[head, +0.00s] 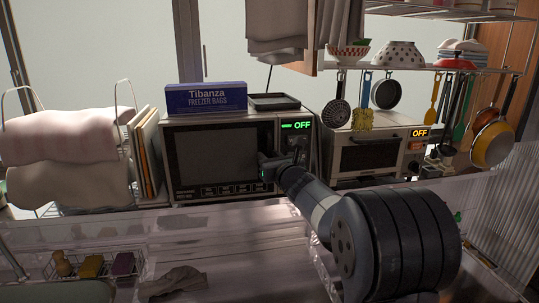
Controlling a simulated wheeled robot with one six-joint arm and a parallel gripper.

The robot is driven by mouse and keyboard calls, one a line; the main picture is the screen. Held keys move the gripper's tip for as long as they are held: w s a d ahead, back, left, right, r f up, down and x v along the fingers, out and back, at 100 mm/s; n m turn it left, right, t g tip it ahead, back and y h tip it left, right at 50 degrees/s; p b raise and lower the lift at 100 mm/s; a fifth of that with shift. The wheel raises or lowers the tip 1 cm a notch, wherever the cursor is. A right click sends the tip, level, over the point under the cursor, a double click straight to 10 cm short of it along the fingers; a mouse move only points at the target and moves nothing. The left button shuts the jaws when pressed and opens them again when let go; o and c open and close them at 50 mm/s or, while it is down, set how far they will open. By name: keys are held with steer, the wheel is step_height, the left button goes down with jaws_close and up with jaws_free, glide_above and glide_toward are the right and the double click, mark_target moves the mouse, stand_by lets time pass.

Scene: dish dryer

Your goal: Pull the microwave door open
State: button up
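The microwave (238,150) stands on the counter left of centre, with a dark window in its door (215,153) and a green "OFF" display at its upper right. The door looks shut, flush with the body. My gripper (268,163) is in front of the right side of the door, where the handle would be. The handle itself is hidden behind the gripper. The fingers are small and dark here, so I cannot tell whether they are open, shut, or touching the handle.
A blue freezer bag box (206,98) and a dark tray (274,101) lie on the microwave. A toaster oven (374,153) stands to the right, under hanging utensils. A towel rack (125,93) is at left. A see-through panel (205,222) runs in front.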

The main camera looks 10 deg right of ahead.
steer(key=shift+w, duration=0.2)
steer(key=shift+c, duration=0.4)
jaws_close()
